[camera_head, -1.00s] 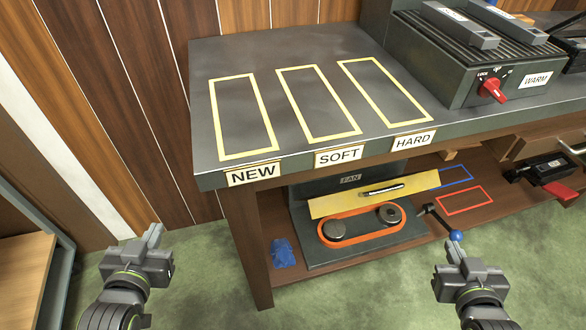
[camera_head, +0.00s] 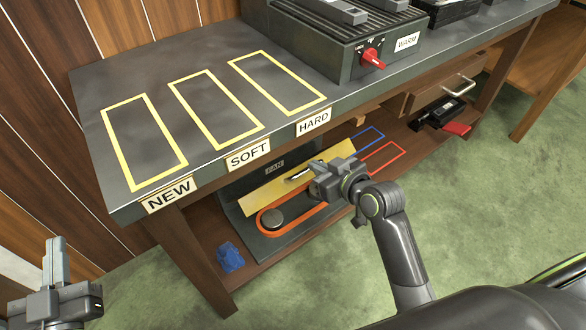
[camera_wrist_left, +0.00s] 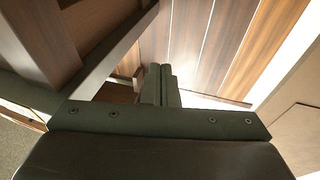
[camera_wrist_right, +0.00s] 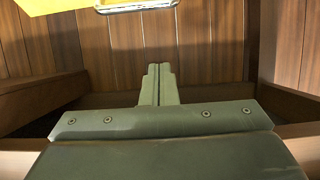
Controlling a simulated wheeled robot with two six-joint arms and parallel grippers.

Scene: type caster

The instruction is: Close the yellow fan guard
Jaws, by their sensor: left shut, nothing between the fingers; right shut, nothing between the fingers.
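The yellow fan guard (camera_head: 273,191) is on the fan unit on the lower shelf, above the orange belt (camera_head: 262,226). The belt and one round pulley (camera_head: 273,218) are exposed; the other pulley is hidden by my right arm. The guard's handle (camera_head: 300,175) is partly covered by my right gripper (camera_head: 315,168), which is shut and empty. In the right wrist view the guard (camera_wrist_right: 45,5) and its handle (camera_wrist_right: 135,6) show at the top edge, beyond the shut fingertips (camera_wrist_right: 158,70); I cannot tell whether they touch. My left gripper (camera_head: 55,245) is shut and empty, left of the bench.
The bench top (camera_head: 112,107) with yellow outlines and a heater box (camera_head: 330,50) overhangs the shelf. A blue crumpled item (camera_head: 230,257) lies at the shelf's left front. A bench leg (camera_head: 195,260) stands left of the fan. Green floor is free in front.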

